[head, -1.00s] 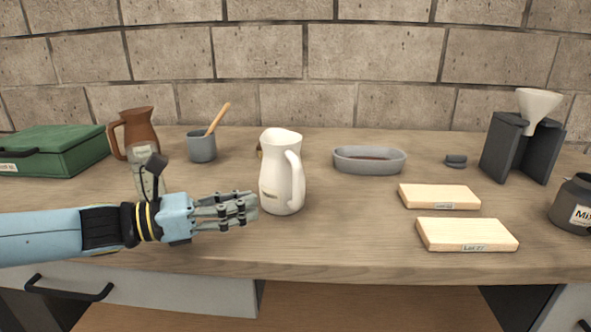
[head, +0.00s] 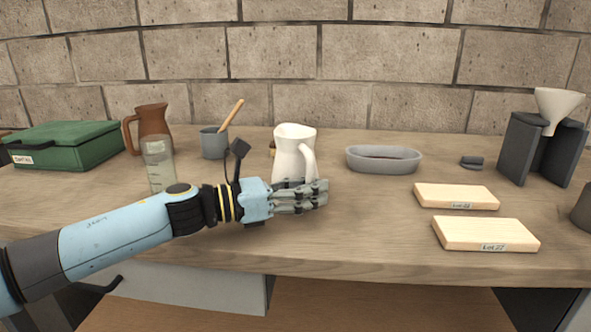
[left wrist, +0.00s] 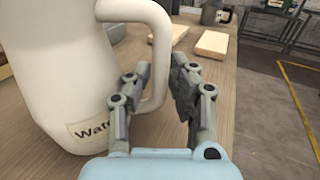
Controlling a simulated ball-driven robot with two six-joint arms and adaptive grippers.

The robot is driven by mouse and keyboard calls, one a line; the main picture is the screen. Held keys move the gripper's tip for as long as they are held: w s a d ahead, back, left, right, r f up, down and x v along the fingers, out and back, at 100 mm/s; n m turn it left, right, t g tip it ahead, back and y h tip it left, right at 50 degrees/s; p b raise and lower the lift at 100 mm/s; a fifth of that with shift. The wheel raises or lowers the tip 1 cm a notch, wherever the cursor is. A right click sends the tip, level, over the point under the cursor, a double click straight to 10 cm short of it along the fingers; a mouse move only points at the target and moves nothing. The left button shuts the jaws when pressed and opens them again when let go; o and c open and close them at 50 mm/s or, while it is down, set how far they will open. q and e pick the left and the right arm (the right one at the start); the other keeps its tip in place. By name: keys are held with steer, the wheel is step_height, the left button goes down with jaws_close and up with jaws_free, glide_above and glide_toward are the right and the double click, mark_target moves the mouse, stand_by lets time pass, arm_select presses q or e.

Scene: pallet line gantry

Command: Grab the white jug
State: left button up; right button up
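The white jug (head: 291,150) stands upright on the wooden bench, its handle (head: 308,160) turned right and towards me. My left gripper (head: 322,193) is in front of it, fingers pointing right, and hides its base. In the left wrist view the jug (left wrist: 60,60) fills the left side, with part of a label showing. There my left gripper (left wrist: 160,72) is open, and the handle (left wrist: 160,45) shows in the gap between the fingers. I cannot tell whether they touch it. My right gripper is not in view.
A clear bottle (head: 159,165) stands behind my left arm. A brown pitcher (head: 153,120), a grey cup (head: 214,143) and a green case (head: 85,150) are further left. A grey dish (head: 383,160) and two wooden blocks (head: 455,196) (head: 486,235) lie to the right.

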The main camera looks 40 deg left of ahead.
arm_select(q)
jaws_close()
steer(key=shift+r, duration=0.1)
stand_by(0.7)
